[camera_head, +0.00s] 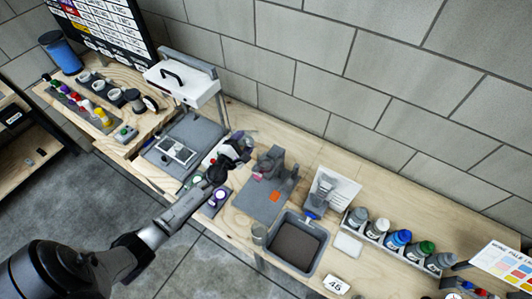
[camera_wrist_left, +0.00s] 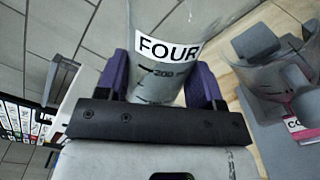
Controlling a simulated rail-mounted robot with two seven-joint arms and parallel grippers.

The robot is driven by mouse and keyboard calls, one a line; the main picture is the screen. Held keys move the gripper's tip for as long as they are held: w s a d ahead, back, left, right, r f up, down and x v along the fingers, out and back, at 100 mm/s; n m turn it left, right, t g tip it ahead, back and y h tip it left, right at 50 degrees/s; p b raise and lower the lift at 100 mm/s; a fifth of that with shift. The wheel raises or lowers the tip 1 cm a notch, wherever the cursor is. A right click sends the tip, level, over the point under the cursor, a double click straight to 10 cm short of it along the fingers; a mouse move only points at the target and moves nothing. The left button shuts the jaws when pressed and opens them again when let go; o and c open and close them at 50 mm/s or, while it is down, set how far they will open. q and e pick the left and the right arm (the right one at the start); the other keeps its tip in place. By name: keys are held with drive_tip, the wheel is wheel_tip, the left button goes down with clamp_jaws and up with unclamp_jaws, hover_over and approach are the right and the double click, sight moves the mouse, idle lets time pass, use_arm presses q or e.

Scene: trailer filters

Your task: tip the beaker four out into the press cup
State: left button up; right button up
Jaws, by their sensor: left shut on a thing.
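My left gripper (camera_head: 240,146) is over the bench beside the grey press (camera_head: 274,165). In the left wrist view its purple fingers (camera_wrist_left: 158,85) are shut on a clear beaker labelled FOUR (camera_wrist_left: 168,48), one finger on each side. The beaker has volume marks; its rim and contents cannot be made out. A clear vessel with a pinkish line (camera_wrist_left: 265,78) shows at the right of the wrist view, in front of grey press parts; it may be the press cup, but I cannot tell. My right gripper is not in view.
A rack of bottles (camera_head: 397,240) is to the right. A white box with a handle (camera_head: 182,82) stands behind left. Bare wood lies behind the press.

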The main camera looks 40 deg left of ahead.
sight(247, 140)
use_arm(q)
drive_tip(key=shift+f+m, duration=0.15)
drive_tip(key=shift+m, duration=0.35)
drive_tip(key=shift+r+m+p, duration=0.3)
drive_tip(key=shift+r+m, duration=0.05)
drive_tip(key=shift+m, duration=0.15)
drive_tip(key=shift+r+m, duration=0.2)
drive_tip(key=shift+m, duration=0.2)
idle(0.4)
drive_tip(key=shift+d+r+p, duration=0.1)
drive_tip(key=shift+d+p, duration=0.05)
drive_tip(key=shift+p, duration=0.35)
drive_tip(key=shift+w+d+r+m+p, duration=0.1)
drive_tip(key=shift+d+r+m+p, duration=0.25)
drive_tip(key=shift+m+p, duration=0.4)
drive_tip(key=shift+d, duration=0.1)
idle(0.4)
drive_tip(key=shift+d+r+m+p, duration=0.1)
drive_tip(key=shift+r+m+p, duration=0.15)
drive_tip(key=shift+m+p, duration=0.4)
drive_tip(key=shift+r+m+p, duration=0.2)
drive_tip(key=shift+m+p, duration=0.1)
drive_tip(key=shift+p, duration=0.2)
idle(0.4)
drive_tip(key=shift+w+d+r+m+p, duration=0.1)
drive_tip(key=shift+d+r+m+p, duration=0.15)
drive_tip(key=shift+m+p, duration=0.4)
idle(0.3)
